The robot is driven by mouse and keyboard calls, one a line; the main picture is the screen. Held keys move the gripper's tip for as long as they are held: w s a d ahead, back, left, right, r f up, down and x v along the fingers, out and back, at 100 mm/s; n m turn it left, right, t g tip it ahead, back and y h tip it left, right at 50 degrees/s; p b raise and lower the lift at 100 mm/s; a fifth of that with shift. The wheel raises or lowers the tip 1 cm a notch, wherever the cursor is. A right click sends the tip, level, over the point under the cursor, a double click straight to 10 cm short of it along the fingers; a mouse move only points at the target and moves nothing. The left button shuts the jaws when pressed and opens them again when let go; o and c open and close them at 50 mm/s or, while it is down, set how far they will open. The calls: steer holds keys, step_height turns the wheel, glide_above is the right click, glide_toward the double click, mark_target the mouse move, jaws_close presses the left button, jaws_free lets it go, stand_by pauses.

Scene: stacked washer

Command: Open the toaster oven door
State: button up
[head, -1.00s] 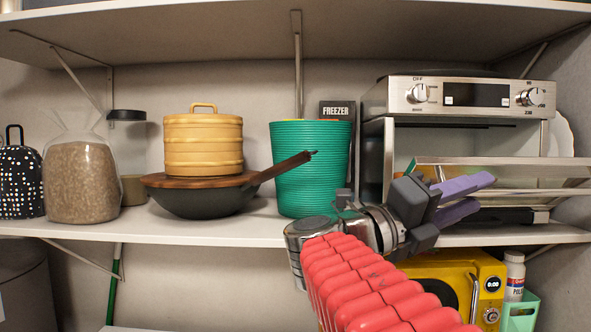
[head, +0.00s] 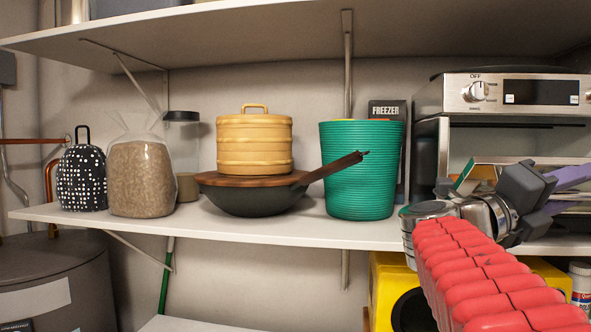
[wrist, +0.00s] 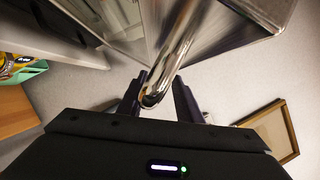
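The silver toaster oven (head: 430,95) stands on the shelf at the right of the head view, cut off by the picture edge. Its glass-fronted door (head: 500,160) is swung down from the top, leaving a gap below the control panel. My gripper (head: 578,190) is in front of the oven, its purple fingers apart and partly outside the head view. In the wrist view, my gripper (wrist: 160,88) has the chrome door handle (wrist: 168,65) between its spread fingers. The handle looks close to the left finger; contact cannot be told.
A green ribbed bin (head: 361,170) stands left of the oven, beside a dark pan (head: 250,201) with a yellow steamer (head: 254,145) on its lid. A yellow appliance (head: 385,285) is below the shelf. The upper shelf (head: 280,40) hangs above.

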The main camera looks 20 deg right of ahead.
steer(key=shift+x, duration=2.75)
steer(key=c, duration=0.7)
jaws_close()
steer(key=shift+r, duration=0.1)
steer(key=shift+a, duration=0.15)
